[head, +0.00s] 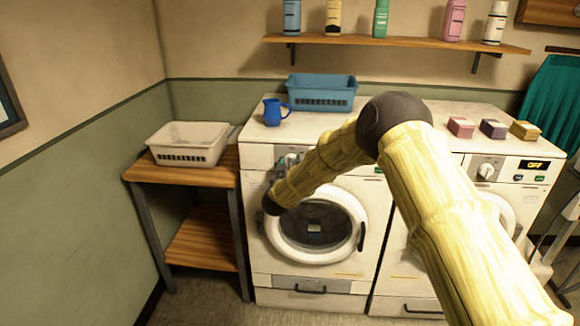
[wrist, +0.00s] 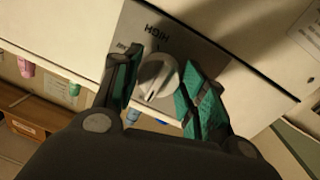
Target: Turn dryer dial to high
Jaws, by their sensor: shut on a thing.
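The white dial (wrist: 155,78) sits on a grey panel (wrist: 200,55) and lies between the two teal-padded fingers of my gripper (wrist: 164,72). My gripper is shut on the dial. In the wrist view the panel is tilted and a label like HIGH stands upside down just above the dial. A smaller label to its left is hard to read, and I cannot tell exactly where the dial points. In the head view my gripper (head: 289,161) is at the upper front of the left white machine (head: 322,279), largely hidden by my arm, which also hides the dial.
A second white machine (head: 411,285) stands to the right, with its own dial (head: 487,171) and a display reading OFF. A blue jug (head: 272,112) and blue basket (head: 322,104) stand on top. A wooden side table (head: 207,176) with a white basket (head: 190,154) is at left.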

